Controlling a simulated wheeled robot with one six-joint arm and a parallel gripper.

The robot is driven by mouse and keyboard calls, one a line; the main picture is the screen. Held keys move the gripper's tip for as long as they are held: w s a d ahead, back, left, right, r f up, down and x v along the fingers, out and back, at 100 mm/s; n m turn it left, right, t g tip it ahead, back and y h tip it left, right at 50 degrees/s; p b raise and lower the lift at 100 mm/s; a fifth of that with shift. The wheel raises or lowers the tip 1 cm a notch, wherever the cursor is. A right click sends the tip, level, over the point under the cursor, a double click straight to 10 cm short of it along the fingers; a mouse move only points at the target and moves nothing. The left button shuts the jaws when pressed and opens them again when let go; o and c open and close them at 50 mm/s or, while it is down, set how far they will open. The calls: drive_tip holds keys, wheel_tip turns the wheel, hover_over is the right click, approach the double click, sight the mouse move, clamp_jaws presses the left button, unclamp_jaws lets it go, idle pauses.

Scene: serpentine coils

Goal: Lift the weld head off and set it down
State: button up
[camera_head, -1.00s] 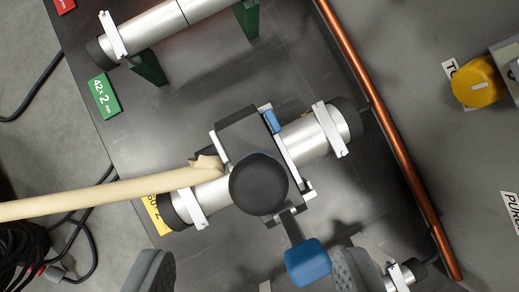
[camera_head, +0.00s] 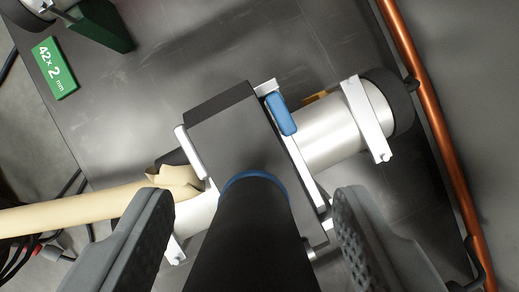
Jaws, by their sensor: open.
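The weld head (camera_head: 232,132) is a dark grey block with a blue latch (camera_head: 281,113) and a thick black handle (camera_head: 254,235) with a blue ring. It sits clamped around a silver tube (camera_head: 335,132) that runs from lower left to upper right. My gripper (camera_head: 252,215) is open, with one grey padded finger on each side of the black handle. Gaps show between the fingers and the handle. A cream hose (camera_head: 90,207) joins the head at its left side. The handle hides the lower middle of the head.
A copper pipe (camera_head: 425,110) runs down the right side. A green label block (camera_head: 54,67) and a green stand (camera_head: 102,24) are at upper left. Black cables lie on the floor at lower left. The dark table top (camera_head: 220,50) is clear behind the head.

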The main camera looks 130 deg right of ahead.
clamp_jaws()
drive_tip(key=shift+r, duration=0.1)
idle(1.3)
